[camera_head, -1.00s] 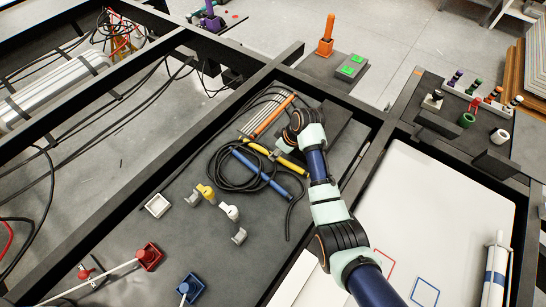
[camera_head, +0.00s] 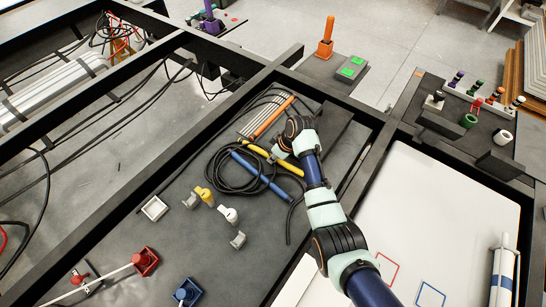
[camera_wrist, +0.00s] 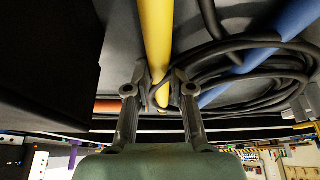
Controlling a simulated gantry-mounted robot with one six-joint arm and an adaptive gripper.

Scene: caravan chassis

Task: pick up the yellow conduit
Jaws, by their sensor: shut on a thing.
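The yellow conduit (camera_head: 289,167) is a straight yellow tube beside the coiled black cable on the dark panel. In the wrist view the yellow conduit (camera_wrist: 157,40) runs up between my fingers. My gripper (camera_wrist: 160,88) is shut on it, with one fingertip on each side. In the head view my gripper (camera_head: 275,155) is partly hidden by my wrist, which also covers the middle of the conduit. I cannot tell whether the conduit is clear of the panel.
A blue conduit (camera_head: 262,178) lies across the black cable coil (camera_head: 222,170). An orange conduit (camera_head: 272,117) lies behind the yellow one. Yellow, white and grey fittings (camera_head: 205,196) stand at the front left. Dark frame beams (camera_head: 345,104) border the panel.

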